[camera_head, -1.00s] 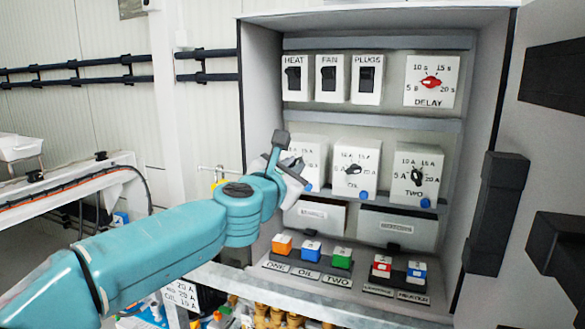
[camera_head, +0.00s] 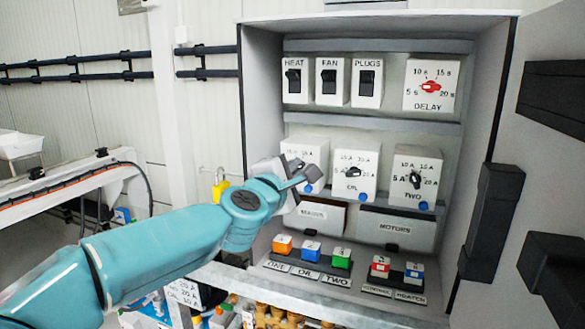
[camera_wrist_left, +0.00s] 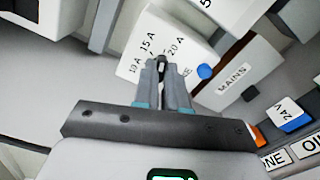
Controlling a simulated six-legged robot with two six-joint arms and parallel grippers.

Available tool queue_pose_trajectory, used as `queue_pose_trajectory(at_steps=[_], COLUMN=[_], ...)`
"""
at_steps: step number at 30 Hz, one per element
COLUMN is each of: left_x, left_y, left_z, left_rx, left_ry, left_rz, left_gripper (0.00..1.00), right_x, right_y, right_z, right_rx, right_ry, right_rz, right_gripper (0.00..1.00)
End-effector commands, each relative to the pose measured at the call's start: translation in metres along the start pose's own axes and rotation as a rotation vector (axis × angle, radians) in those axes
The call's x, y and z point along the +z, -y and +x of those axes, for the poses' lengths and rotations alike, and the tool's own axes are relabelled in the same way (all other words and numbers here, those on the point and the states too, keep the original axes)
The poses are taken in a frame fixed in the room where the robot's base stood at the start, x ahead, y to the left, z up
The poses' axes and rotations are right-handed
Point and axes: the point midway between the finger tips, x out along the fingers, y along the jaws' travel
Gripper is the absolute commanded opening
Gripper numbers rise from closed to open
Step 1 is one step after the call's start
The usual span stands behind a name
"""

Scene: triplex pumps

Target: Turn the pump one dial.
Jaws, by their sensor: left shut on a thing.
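The pump one dial box (camera_head: 306,149) is the leftmost white box in the middle row of the cabinet. It is marked 10 A, 15 A and 20 A, and it also shows in the left wrist view (camera_wrist_left: 145,42). My left gripper (camera_head: 294,166) is in front of it and covers part of its face. In the left wrist view my left gripper (camera_wrist_left: 162,76) is shut on the small dark dial knob (camera_wrist_left: 161,62). The fingers hide most of the knob, so its pointer setting is not clear. My right gripper is not in view.
The oil dial (camera_head: 353,171) and the pump two dial (camera_head: 415,179) are to the right. Switches (camera_head: 329,83) and a red delay dial (camera_head: 431,87) are above. Below are the mains panel (camera_head: 312,215) and coloured buttons (camera_head: 311,250). The cabinet door (camera_head: 535,170) stands open at right.

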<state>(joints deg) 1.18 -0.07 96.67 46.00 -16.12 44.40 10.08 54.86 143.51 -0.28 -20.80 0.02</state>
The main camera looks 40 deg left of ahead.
Motion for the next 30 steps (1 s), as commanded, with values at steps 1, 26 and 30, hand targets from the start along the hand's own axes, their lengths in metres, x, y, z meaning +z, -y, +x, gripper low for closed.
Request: queue_pose_trajectory(at_steps=[1, 26, 30], left_x=[0.0008, 0.0005, 0.0003], left_y=[0.0008, 0.0021, 0.0014], left_z=[-0.0002, 0.0001, 0.0001], left_rx=[-0.004, -0.004, -0.003], left_ry=[0.002, 0.002, 0.001], left_rz=[0.018, 0.083, 0.083], left_gripper=[0.00, 0.37, 0.37], right_x=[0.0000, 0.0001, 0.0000], right_y=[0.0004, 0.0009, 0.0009], right_z=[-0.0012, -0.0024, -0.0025], right_rx=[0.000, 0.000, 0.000], right_ry=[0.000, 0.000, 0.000], right_rz=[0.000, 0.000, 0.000], right_gripper=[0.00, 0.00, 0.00])
